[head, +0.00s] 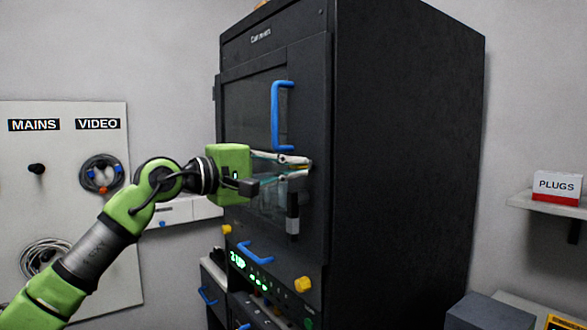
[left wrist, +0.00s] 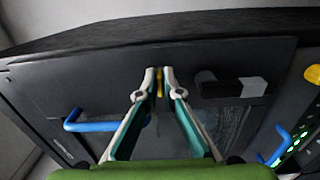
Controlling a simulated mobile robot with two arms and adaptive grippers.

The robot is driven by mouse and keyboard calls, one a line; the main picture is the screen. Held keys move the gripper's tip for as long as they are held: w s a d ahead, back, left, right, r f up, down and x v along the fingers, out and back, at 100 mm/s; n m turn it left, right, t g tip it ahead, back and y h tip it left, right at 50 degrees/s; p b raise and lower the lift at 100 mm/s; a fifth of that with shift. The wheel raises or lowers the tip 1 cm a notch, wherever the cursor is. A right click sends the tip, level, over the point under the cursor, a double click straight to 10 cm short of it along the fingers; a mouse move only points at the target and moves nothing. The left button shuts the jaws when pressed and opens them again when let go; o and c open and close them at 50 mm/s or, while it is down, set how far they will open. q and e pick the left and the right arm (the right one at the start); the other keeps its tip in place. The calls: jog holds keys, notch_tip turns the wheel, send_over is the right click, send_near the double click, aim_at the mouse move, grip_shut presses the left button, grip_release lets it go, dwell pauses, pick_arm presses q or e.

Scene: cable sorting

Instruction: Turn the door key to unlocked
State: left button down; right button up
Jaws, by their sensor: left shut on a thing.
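The door key (left wrist: 158,86) is a small yellow piece in the left wrist view, on the dark cabinet door (left wrist: 95,90). My left gripper (left wrist: 158,72) is shut on the key, with a finger on each side of it. In the head view, my left gripper (head: 309,166) reaches the right edge of the door, below the blue door handle (head: 276,115). The fingers hide most of the key there, and I cannot read which way it is turned. My right gripper is not in view.
A black and grey latch (head: 292,214) sits just below my left gripper on the door. Rack units with green lights and yellow knobs (head: 303,285) are underneath. A cable board (head: 75,225) hangs at the left. A shelf with a PLUGS box (head: 557,187) is at the right.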

pick_arm(q)
jog(key=c, duration=2.2)
grip_release()
jog(key=v, duration=1.2)
